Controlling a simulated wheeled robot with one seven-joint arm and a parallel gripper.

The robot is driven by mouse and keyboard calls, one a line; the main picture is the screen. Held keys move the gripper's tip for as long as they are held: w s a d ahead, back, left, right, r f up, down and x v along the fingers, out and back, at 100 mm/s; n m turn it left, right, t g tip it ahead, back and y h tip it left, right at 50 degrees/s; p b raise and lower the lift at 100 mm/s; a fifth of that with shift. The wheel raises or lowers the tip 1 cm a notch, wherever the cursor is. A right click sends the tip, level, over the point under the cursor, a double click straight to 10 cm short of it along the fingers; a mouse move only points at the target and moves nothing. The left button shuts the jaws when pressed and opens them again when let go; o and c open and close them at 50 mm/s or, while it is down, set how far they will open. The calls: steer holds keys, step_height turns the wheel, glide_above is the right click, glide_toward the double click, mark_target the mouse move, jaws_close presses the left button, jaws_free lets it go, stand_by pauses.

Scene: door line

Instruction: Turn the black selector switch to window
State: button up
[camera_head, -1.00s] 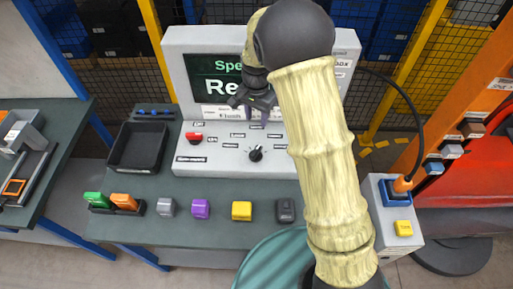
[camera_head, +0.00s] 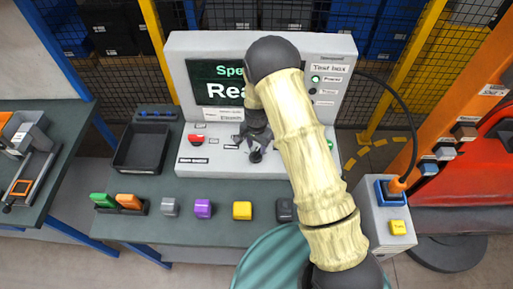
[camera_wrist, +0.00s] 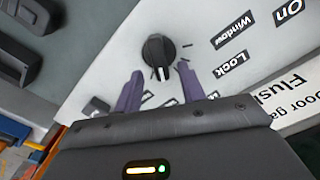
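The black selector switch (camera_wrist: 158,50) is a round knob with a white pointer mark, on the light grey panel. In the wrist view its mark points down towards my gripper, between the fingers. The labels "Window" (camera_wrist: 233,32) and "Lock" (camera_wrist: 233,58) are printed to the right of the knob. My gripper (camera_wrist: 160,72) is open, its two purple-grey fingers apart with the tips near either side of the knob's lower part; I cannot tell whether they touch it. In the head view my gripper (camera_head: 254,147) is right at the switch (camera_head: 255,157) and partly covers it.
A red button (camera_head: 196,140) sits on the panel's left. The screen (camera_head: 222,82) stands behind, partly hidden by my arm. A black tray (camera_head: 141,150) lies left.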

mark_target(256, 151)
steer(key=shift+f+p, duration=0.35)
steer(key=shift+f, duration=1.25)
jaws_close()
